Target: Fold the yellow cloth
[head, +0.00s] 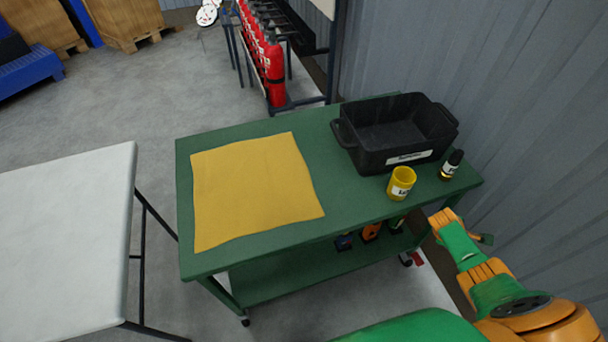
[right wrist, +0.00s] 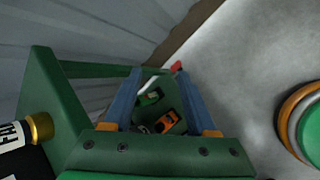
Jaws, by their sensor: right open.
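The yellow cloth (head: 252,188) lies flat and spread out as a single four-sided sheet on the left part of the green cart's top (head: 325,150). Its edges are slightly wavy and no fold shows. My right gripper (head: 463,228) is beside the cart's right front corner, well apart from the cloth. In the right wrist view my right gripper (right wrist: 158,78) has its two blue fingers spread with nothing held between them. The cloth is not in the right wrist view. My left gripper is not in view.
A black bin (head: 388,160), a yellow cup (head: 401,183) and a small dark bottle (head: 452,165) stand on the cart's right part. Several small items lie on its lower shelf (head: 290,272). A white table (head: 65,240) is at left. Red extinguishers (head: 272,70) stand behind.

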